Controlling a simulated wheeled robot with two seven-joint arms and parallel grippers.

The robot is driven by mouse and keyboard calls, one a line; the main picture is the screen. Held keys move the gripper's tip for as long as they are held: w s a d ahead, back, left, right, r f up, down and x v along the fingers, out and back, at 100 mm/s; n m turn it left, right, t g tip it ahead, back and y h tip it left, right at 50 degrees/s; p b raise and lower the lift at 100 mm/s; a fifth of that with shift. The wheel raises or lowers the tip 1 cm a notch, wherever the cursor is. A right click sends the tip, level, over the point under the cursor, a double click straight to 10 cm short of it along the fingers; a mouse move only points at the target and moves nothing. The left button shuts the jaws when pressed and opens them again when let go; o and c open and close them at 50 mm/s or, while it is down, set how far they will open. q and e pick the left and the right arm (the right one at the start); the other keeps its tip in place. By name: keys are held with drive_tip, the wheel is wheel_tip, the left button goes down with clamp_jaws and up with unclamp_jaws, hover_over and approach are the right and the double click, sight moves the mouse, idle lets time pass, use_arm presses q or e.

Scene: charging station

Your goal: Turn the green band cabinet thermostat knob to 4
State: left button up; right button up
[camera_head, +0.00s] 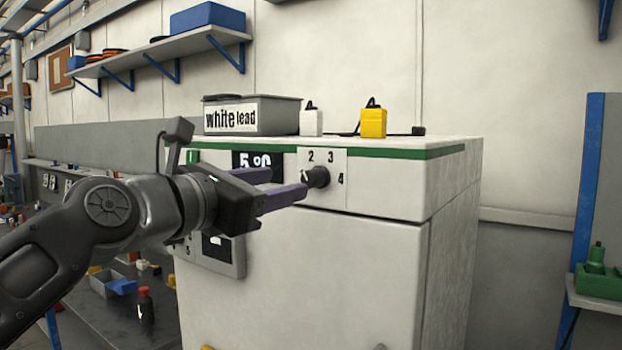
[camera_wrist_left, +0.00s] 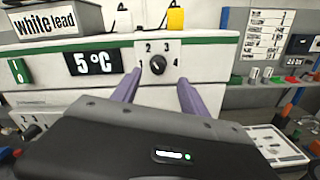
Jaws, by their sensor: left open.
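The white cabinet with the green band (camera_head: 407,153) stands ahead. Its thermostat knob (camera_head: 317,177) is a small black dial on a light plate with numbers 1 to 4 around it. The knob also shows in the left wrist view (camera_wrist_left: 157,65), where I cannot surely tell which number its mark points at. My left gripper (camera_head: 289,181) is open, its two purple fingers pointing at the knob. In the left wrist view the fingers (camera_wrist_left: 158,88) show to the left and right below the knob, which looks free between them. My right gripper is not in view.
A display (camera_wrist_left: 95,63) reading 5 °C and a green switch (camera_wrist_left: 19,71) are left of the knob. Another numbered dial (camera_wrist_left: 32,131) sits lower left. On the cabinet top stand a grey "white lead" box (camera_head: 270,115), a white block (camera_head: 311,122) and a yellow block (camera_head: 373,122).

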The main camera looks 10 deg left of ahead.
sight(307, 180)
use_arm(q)
drive_tip(key=shift+w+f, duration=0.15)
drive_tip(key=shift+w, duration=0.25)
drive_tip(key=shift+w, duration=0.1)
drive_tip(key=p+x, duration=0.2)
drive_tip(key=x, duration=0.5)
drive_tip(key=shift+w, duration=0.3)
drive_tip(key=shift+c, duration=0.4)
clamp_jaws()
